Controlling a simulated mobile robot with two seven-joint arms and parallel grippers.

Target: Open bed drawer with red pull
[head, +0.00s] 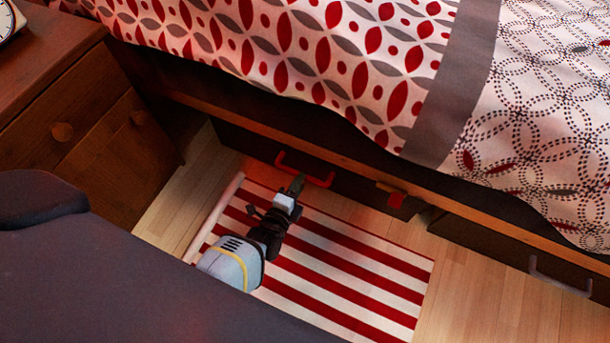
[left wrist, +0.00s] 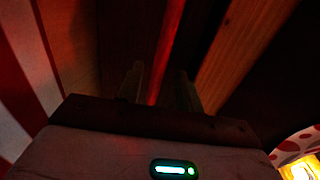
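The red pull (head: 318,181) is a bar handle on the dark front of a bed drawer (head: 352,190), low under the bed in the head view. I cannot tell whether this drawer stands slightly out. My left gripper (head: 297,183) is at the pull, and its fingertips overlap the bar in the head view. In the left wrist view the two fingers (left wrist: 160,88) stand apart, with a thin red strip, seemingly the pull (left wrist: 163,60), showing between them. Contact is too dark to tell. My right gripper is in neither view.
A wooden nightstand (head: 115,150) stands at the left. A striped rug (head: 345,262) lies before the drawer.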

